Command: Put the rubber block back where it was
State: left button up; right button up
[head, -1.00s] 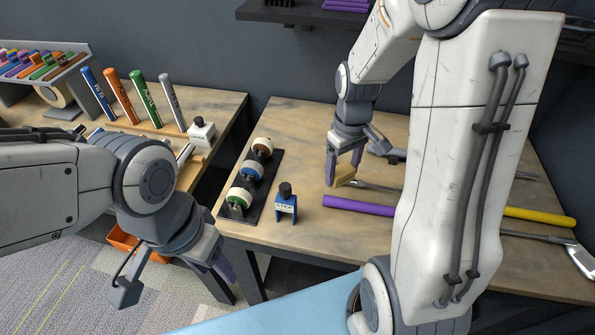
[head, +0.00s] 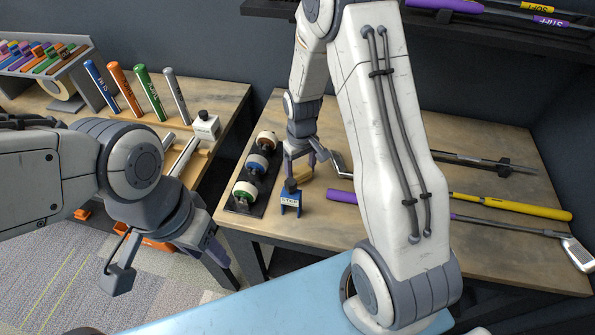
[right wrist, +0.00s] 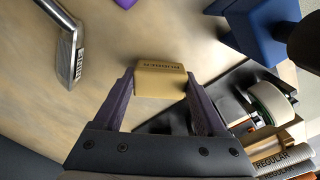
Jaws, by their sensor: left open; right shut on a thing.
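My right gripper (head: 302,172) is shut on a tan rubber block (right wrist: 162,80) with printed lettering. In the right wrist view the block sits between the purple-grey fingertips. In the head view the block (head: 304,176) is low over the bench, just behind a blue black-knobbed piece (head: 290,204) and right of the black tape rack (head: 243,207). I cannot tell whether it touches the bench. My left gripper (head: 218,252) is open and empty in front of the benches, left of the right bench's front edge.
The rack holds tape rolls. Golf clubs with purple and yellow grips (head: 520,208) lie on the right bench (head: 480,255); a club head (right wrist: 68,45) shows in the right wrist view. Upright coloured grips (head: 150,93) stand on the left bench. My right arm hides part of the bench.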

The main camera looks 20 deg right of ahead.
jog(key=shift+f, duration=0.7)
jog(key=shift+f, duration=0.2)
jog(key=o, duration=1.3)
jog(key=shift+r, duration=0.1)
